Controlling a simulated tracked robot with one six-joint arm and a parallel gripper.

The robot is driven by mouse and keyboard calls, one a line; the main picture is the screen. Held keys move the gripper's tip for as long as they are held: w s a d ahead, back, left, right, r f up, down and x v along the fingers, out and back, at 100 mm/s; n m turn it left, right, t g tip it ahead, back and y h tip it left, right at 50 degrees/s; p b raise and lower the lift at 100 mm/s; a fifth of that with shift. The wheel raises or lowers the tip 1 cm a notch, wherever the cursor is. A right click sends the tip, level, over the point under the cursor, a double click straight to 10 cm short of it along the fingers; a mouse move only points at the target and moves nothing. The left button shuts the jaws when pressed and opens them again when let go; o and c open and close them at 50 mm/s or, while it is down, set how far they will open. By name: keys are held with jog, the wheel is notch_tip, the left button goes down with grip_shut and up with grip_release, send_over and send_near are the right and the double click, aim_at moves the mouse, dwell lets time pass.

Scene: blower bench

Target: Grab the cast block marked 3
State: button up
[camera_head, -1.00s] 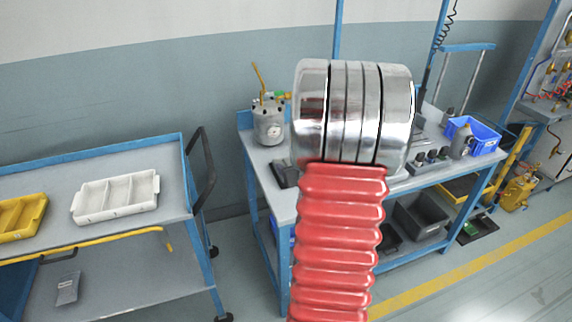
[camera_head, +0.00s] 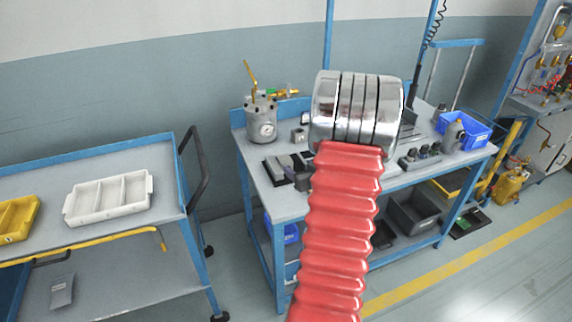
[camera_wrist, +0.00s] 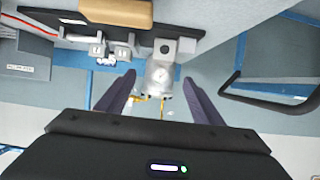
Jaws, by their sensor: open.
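My gripper (camera_wrist: 159,78) is open and empty in the wrist view, its two dark fingers spread apart. A grey block with a round hole (camera_wrist: 166,46) stands beyond the fingertips, roughly between them in the picture. Two smaller light blocks (camera_wrist: 108,53) stand to its left. In the head view a small grey block (camera_head: 299,135) sits right of the gauge pot, and several dark-topped blocks (camera_head: 421,154) stand farther right on the bench. I can read no 3 on any block. My arm hides part of the bench in the head view.
The gauge pot (camera_head: 262,120) stands at the bench's back left; it also shows in the wrist view (camera_wrist: 161,77). A blue bin (camera_head: 463,130) sits at the bench's right. A trolley at left carries a white tray (camera_head: 108,199) and a yellow tray (camera_head: 16,219).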

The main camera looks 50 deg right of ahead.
send_near(285, 159)
jog(key=shift+d+x, duration=0.25)
jog(key=shift+x, duration=0.9)
jog(key=shift+s, duration=0.15)
jog(key=shift+a+x, duration=0.2)
jog(key=shift+x, duration=2.4)
jog(key=shift+c, duration=0.4)
jog(key=c, duration=1.3)
